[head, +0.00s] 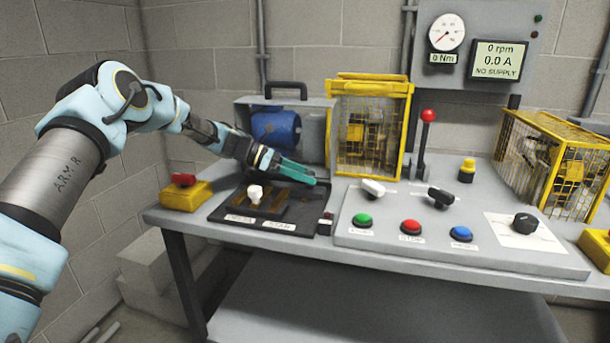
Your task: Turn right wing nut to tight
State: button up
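A small white knob-like piece (255,192) stands on a black terminal box (226,209) at the left of the bench, above labels that seem to read DELTA and STAR. It may be a wing nut. I cannot make out a clear right wing nut. My gripper (314,179) has green fingers and reaches over the back right of the box, pointing right. Its fingers lie close together in this view, and I cannot tell whether they are apart. It is right of the white piece and away from it. The fingers and wrist hide part of the box and bench behind.
A red-topped yellow box (187,194) stands at the left bench edge. A yellow cage (371,130) and a red-knobbed lever (426,140) stand behind. A sloped panel (470,251) carries buttons and knobs. The wall display (496,61) reads 0 rpm; the gauge (446,33) reads 0 Nm.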

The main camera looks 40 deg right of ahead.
jog(key=shift+o, duration=0.7)
jog(key=b+v, duration=0.1)
jog(key=v, duration=0.9)
jog(key=shift+w+a+r, duration=0.15)
jog(key=shift+w+a, duration=0.05)
jog(key=shift+w, duration=0.05)
